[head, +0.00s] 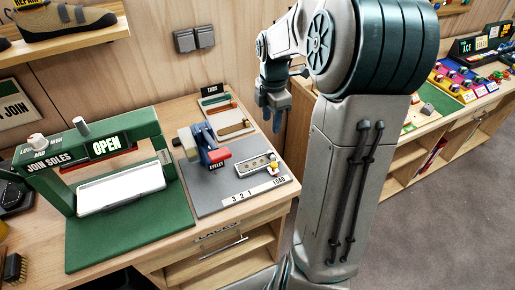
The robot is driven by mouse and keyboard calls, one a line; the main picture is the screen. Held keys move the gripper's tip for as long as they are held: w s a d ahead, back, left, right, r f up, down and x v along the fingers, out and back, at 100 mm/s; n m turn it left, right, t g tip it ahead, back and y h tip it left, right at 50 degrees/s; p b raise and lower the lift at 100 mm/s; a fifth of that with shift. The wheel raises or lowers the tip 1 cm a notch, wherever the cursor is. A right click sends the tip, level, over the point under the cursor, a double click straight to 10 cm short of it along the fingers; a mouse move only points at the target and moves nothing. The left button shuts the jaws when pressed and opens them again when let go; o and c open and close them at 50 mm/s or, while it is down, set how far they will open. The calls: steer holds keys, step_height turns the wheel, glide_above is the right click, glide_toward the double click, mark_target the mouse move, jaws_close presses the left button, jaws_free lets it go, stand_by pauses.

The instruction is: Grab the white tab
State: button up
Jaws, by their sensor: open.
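A small tray labelled TABS (212,89) stands at the back of the bench. A pale strip (214,100) lies at its back end; it is small, and I cannot tell for sure that it is the white tab. A red-orange strip (221,108) and a tan strip (235,128) lie nearer. My gripper (272,122) points down to the right of the tray, apart from it. It is open, with nothing visible between its fingers.
A blue and red eyelet press (209,150) stands on a grey mat, with a small metal plate (256,164) beside it. A green sole joiner (88,155) with an OPEN sign is at left. A second bench (450,112) with colourful gear is at right.

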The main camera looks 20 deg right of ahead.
glide_above(272, 153)
steer(key=f, duration=0.8)
steer(key=shift+s, duration=0.2)
steer(key=shift+w+f+p, duration=0.2)
steer(key=shift+f+p, duration=0.45)
steer(key=shift+f, duration=2.25)
steer(key=c, duration=0.8)
steer(key=shift+r, duration=0.15)
